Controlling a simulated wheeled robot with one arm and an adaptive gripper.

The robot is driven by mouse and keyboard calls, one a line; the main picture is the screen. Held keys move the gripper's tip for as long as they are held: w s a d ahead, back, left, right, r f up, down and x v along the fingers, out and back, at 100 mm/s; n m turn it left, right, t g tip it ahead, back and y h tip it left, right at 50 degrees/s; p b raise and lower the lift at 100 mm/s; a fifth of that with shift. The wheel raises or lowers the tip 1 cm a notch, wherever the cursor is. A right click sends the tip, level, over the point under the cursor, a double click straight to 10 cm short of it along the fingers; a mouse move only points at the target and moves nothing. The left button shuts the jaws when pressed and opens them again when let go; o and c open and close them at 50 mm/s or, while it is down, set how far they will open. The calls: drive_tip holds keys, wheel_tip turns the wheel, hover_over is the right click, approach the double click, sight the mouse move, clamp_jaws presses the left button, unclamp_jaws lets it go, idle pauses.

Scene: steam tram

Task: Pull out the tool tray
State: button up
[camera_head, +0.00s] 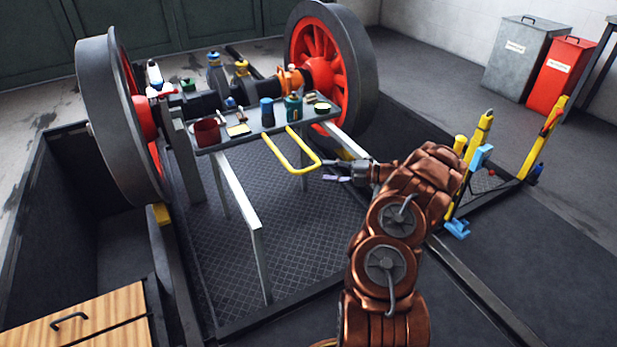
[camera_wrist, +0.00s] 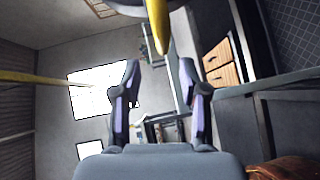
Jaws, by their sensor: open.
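The tool tray (camera_head: 257,131) is a narrow grey shelf between the two big wheels, loaded with small items. A yellow U-shaped handle (camera_head: 296,157) sticks out from its front edge. My gripper (camera_head: 332,172) is open and empty, just right of the handle's outer bend and apart from it. In the wrist view the open fingers (camera_wrist: 160,95) have nothing between them. A yellow bar (camera_wrist: 157,25) hangs at the top centre there and another yellow bar (camera_wrist: 40,78) runs at the left; I cannot tell which parts of the handle they are.
A red cup (camera_head: 206,132), a blue cup (camera_head: 267,112) and a teal can (camera_head: 293,106) stand on the tray. Red-spoked wheels (camera_head: 330,65) flank it. Grey rails (camera_head: 240,205) extend forward over the pit floor. Yellow posts (camera_head: 480,135) stand right; wooden drawers (camera_head: 90,315) lie lower left.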

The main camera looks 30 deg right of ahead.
sight(312, 170)
drive_tip(key=shift+f+b+x, duration=0.1)
drive_tip(key=shift+b+x, duration=0.6)
drive_tip(key=shift+x, duration=1.15)
drive_tip(key=shift+f+b+x, duration=0.15)
drive_tip(key=shift+b+x, duration=0.55)
drive_tip(key=shift+x, duration=1.2)
drive_tip(key=shift+w+d, duration=0.1)
drive_tip(key=shift+d, duration=0.1)
drive_tip(key=shift+c, duration=0.3)
clamp_jaws()
